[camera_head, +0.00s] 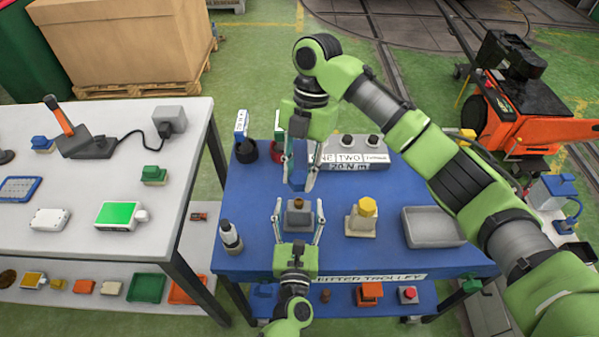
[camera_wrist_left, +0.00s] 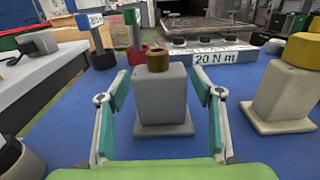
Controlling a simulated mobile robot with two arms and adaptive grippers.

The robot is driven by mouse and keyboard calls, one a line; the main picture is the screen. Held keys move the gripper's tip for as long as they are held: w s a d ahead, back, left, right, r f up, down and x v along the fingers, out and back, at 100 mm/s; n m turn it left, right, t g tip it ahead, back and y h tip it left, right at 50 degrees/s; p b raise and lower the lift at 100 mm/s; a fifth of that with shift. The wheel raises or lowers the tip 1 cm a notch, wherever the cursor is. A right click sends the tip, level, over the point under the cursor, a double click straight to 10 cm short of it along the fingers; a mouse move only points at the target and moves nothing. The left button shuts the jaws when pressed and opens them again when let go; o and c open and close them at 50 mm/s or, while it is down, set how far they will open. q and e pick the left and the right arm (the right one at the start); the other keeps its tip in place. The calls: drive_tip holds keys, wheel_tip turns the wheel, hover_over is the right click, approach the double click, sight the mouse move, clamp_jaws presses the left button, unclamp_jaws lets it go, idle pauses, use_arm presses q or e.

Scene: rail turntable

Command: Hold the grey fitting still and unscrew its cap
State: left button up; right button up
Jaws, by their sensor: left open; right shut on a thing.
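The grey fitting (camera_head: 297,220) stands upright on the blue trolley top. A bare brown threaded neck (camera_head: 298,203) shows on top of it, with no cap on it. In the left wrist view the fitting (camera_wrist_left: 163,97) stands in the middle, its brown neck (camera_wrist_left: 160,62) uncovered. My left gripper (camera_head: 299,208) is open, one finger on each side of the fitting, with visible gaps. My right gripper (camera_head: 299,186) is shut on a blue cap (camera_head: 296,179), just beyond the fitting and apart from it. The cap is partly hidden by the fingers.
A fitting with a yellow cap (camera_head: 361,218) stands close on the right. Black and red round holders are at the back left.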

use_arm(q)
drive_tip(key=shift+s, duration=0.1)
drive_tip(key=s, duration=1.1)
drive_tip(key=shift+s+a, duration=0.3)
drive_tip(key=shift+s, duration=0.1)
